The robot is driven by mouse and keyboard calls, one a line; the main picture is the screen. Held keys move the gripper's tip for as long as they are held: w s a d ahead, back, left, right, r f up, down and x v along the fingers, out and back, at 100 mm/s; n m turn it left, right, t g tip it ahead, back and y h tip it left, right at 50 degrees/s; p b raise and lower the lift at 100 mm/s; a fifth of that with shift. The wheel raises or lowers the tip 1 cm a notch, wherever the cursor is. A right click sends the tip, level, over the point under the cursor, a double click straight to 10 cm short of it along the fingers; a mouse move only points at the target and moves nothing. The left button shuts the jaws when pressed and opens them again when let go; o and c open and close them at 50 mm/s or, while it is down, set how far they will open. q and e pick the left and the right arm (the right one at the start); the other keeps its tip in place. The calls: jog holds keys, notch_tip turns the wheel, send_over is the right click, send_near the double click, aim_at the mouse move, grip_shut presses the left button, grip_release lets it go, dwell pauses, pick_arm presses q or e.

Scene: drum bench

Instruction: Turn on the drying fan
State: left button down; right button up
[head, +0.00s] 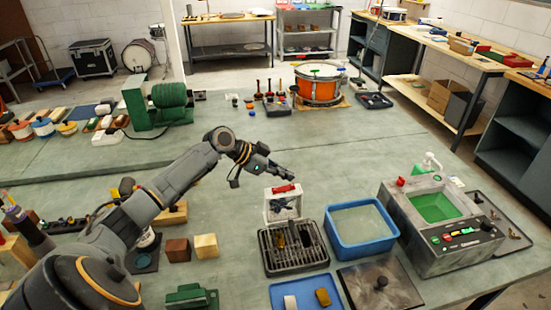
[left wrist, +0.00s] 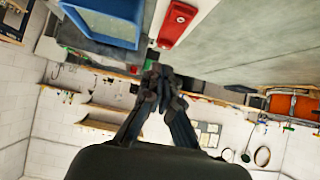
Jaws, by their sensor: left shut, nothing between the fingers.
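The drying fan appears to be the small white box (head: 270,209) at the back of a dark slatted rack (head: 267,252). A red switch (head: 284,188) sits on its top, and its on or off position is too small to tell. In the left wrist view the red switch (left wrist: 178,22) shows large, with a round light spot, just beyond the fingertips. My left gripper (head: 284,171) is shut and empty, a little above and behind the switch, apparently not touching it. It also shows shut in the left wrist view (left wrist: 157,78). My right gripper is not in view.
A blue bin (head: 331,243) stands right of the rack, with a grey machine with a green basin (head: 407,256) beyond it. A blue tray (head: 284,292) lies in front. Wooden blocks (head: 206,247) stand left.

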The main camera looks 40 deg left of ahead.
pick_arm(q)
jog(key=shift+f, duration=1)
jog(key=shift+d, duration=0.1)
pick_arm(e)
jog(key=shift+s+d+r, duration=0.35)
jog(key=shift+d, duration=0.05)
